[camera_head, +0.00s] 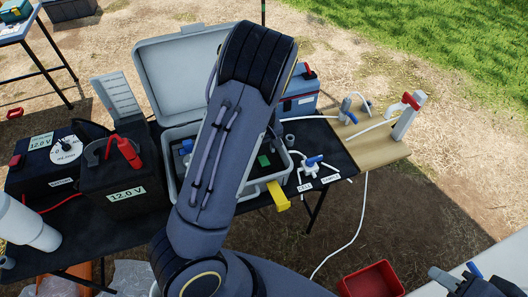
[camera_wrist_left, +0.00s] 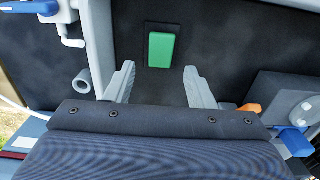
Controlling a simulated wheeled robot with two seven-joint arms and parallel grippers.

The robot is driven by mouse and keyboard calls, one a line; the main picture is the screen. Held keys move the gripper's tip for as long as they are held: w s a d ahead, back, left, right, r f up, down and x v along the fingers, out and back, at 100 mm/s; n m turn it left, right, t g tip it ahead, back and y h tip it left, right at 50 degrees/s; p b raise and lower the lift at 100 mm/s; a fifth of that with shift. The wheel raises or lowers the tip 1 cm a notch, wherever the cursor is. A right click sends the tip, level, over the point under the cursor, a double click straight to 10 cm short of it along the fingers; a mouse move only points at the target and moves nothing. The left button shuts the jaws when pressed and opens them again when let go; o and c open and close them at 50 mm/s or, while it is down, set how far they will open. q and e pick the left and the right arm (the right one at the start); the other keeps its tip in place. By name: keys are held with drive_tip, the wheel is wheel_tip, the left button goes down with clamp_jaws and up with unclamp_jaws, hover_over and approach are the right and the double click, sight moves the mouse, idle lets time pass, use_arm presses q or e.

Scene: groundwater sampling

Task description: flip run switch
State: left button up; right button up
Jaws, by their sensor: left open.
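The green rocker switch (camera_wrist_left: 161,50) sits in a black plate on the dark panel of the grey case (camera_head: 185,62). The switch also shows in the head view (camera_head: 263,161), just right of my left arm. My left gripper (camera_wrist_left: 157,76) is open and empty. In the left wrist view its two fingers stand either side of and slightly below the switch, with a gap to it on both sides. In the head view my left arm covers much of the case and hides the gripper. My right gripper is not clearly seen.
Two black 12.0 V batteries (camera_head: 125,178) stand left of the case. A blue valve (camera_head: 313,161) and a yellow piece (camera_head: 278,195) are to its right. A wooden board (camera_head: 375,150) holds tubing and a red-handled tap (camera_head: 408,112). A red bin (camera_head: 371,280) is on the ground.

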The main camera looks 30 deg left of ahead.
sight(263, 159)
use_arm(q)
drive_tip(key=shift+f, duration=1.6)
drive_tip(key=shift+c, duration=0.4)
drive_tip(key=c, duration=0.9)
drive_tip(key=shift+s+d+t+y, duration=0.3)
drive_tip(key=shift+d+t+y, duration=0.1)
drive_tip(key=shift+t+y, duration=0.45)
drive_tip(key=shift+s+d+r+t+y, duration=0.1)
drive_tip(key=shift+t+y, duration=0.55)
drive_tip(key=shift+y, duration=0.3)
drive_tip(key=o, duration=1)
